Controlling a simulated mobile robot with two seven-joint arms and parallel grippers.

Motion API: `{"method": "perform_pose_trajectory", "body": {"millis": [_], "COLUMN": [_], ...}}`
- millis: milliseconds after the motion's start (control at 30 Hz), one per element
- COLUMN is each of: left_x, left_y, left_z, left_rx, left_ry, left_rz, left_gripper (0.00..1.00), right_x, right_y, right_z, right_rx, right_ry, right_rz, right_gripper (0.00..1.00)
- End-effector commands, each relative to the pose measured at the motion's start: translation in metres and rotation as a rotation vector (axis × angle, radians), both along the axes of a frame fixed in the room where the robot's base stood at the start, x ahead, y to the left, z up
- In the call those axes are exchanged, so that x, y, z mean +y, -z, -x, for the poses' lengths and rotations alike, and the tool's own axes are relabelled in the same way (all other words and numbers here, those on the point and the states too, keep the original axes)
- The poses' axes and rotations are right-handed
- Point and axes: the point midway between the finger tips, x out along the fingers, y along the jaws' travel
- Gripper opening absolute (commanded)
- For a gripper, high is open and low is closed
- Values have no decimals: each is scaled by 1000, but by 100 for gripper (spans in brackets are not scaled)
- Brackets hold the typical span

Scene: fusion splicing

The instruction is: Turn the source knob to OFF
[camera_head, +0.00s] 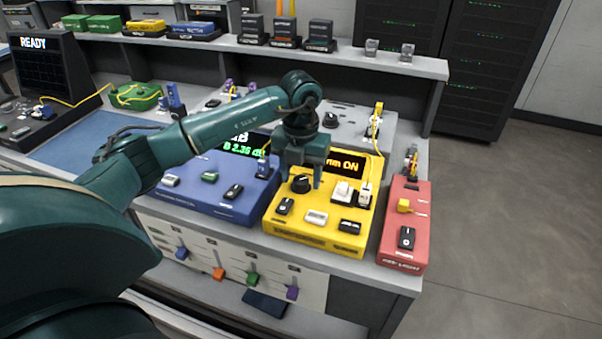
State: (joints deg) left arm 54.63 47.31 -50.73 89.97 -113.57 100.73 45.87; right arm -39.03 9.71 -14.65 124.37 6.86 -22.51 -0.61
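The yellow source box (323,233) sits on the bench at the centre right. Its display (352,163) is partly hidden by my gripper, and the visible part reads "nm ON". A round black knob (301,184) is on its top at the left. My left gripper (300,176) comes down over the box and points at the knob, with its fingers spread apart. The knob shows between and just below the fingertips; I cannot tell whether they touch it. My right gripper is not in view.
A blue meter box (215,197) stands close on the left and a red box (404,240) close on the right. A grey box (345,120) with another black knob is behind. Fiber connectors stand along the boxes' back. A shelf (395,62) runs behind.

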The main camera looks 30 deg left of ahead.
Motion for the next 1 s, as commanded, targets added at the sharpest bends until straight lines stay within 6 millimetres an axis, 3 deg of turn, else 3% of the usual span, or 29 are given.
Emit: {"method": "perform_pose_trajectory", "body": {"millis": [533, 1000], "left_x": [0, 0], "left_y": [0, -2], "left_z": [0, 0], "left_rx": [0, 1], "left_ry": [0, -118], "left_rz": [0, -1], "left_gripper": [10, 9], "right_x": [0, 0], "right_y": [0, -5], "right_z": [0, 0], "right_rx": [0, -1], "right_ry": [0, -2], "right_rz": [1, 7], "right_gripper": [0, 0]}}
